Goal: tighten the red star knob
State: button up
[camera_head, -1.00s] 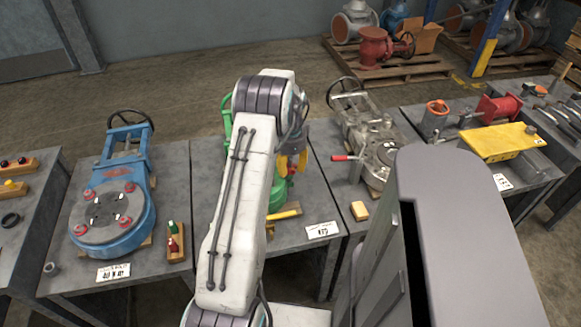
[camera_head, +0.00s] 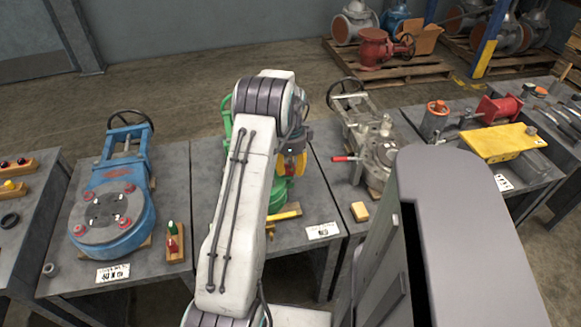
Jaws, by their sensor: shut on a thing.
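The green valve (camera_head: 279,191) stands on the middle table, largely hidden behind my white arm. My gripper (camera_head: 292,164) points down over the top of this valve, with its yellow fingers showing just right of my arm. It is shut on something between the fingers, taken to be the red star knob. The knob itself is too hidden and small to make out. Its seating on the valve cannot be seen.
A blue valve (camera_head: 113,213) with several red knobs stands on the left table. A grey valve (camera_head: 376,140) with a red-handled lever stands right of the middle. A yellow bar (camera_head: 288,212) and small white card (camera_head: 323,231) lie in front of the green valve.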

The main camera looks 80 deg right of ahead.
jog(key=shift+a+f, duration=0.1)
jog(key=shift+f, duration=0.05)
jog(key=o, duration=1.2)
jog(key=shift+r, duration=0.2)
notch_tip(320, 180, up, 12)
jog(key=shift+f, duration=0.1)
dwell(0.5)
